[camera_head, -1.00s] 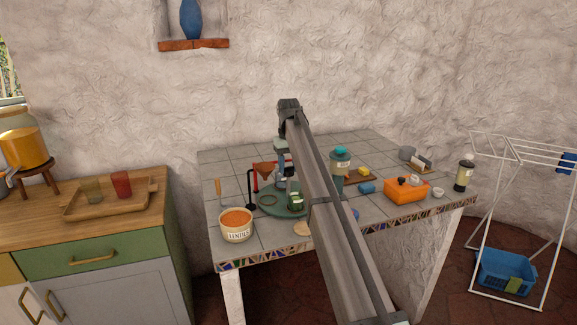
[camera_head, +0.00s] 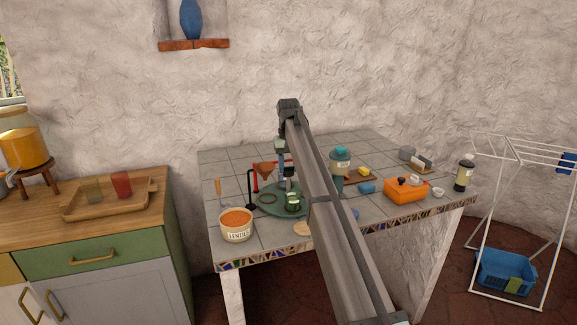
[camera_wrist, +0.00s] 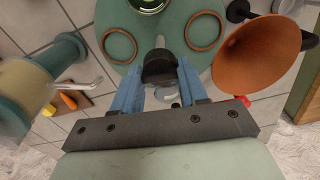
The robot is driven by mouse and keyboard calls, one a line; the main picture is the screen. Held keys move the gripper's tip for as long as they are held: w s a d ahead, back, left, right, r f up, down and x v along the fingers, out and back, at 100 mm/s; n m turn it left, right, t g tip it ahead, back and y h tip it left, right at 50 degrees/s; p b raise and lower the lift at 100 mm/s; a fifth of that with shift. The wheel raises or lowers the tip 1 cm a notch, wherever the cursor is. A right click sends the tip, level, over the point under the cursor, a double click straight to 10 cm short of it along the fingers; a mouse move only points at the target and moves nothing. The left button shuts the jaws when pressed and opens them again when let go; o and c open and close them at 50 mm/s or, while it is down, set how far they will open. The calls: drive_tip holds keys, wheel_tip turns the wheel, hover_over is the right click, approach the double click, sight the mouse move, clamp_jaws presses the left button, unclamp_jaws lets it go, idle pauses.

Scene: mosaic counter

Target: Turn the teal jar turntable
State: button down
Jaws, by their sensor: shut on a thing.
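The teal turntable (camera_head: 272,211) lies flat on the tiled counter; its disc also fills the top of the wrist view (camera_wrist: 176,28). A green jar (camera_head: 292,203) stands on it, and its round top shows at the upper edge of the wrist view (camera_wrist: 148,4). Two brown rings lie on the disc, a left one (camera_wrist: 104,44) and a right one (camera_wrist: 190,34). My gripper (camera_wrist: 160,82) is shut on a dark knob (camera_wrist: 159,66) at the disc, one blue finger on each side. In the head view my arm partly hides the turntable's right side.
An orange funnel (camera_wrist: 255,60) on a stand is close to my gripper's right in the wrist view. A teal-lidded dispenser with a tap (camera_wrist: 18,90) is at its left. The lentils tub (camera_head: 237,226) stands at the counter's front left, and an orange box (camera_head: 405,191) is farther right.

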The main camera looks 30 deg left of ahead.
drive_tip(key=shift+m, duration=8.2)
drive_tip(key=c, duration=0.9)
unclamp_jaws()
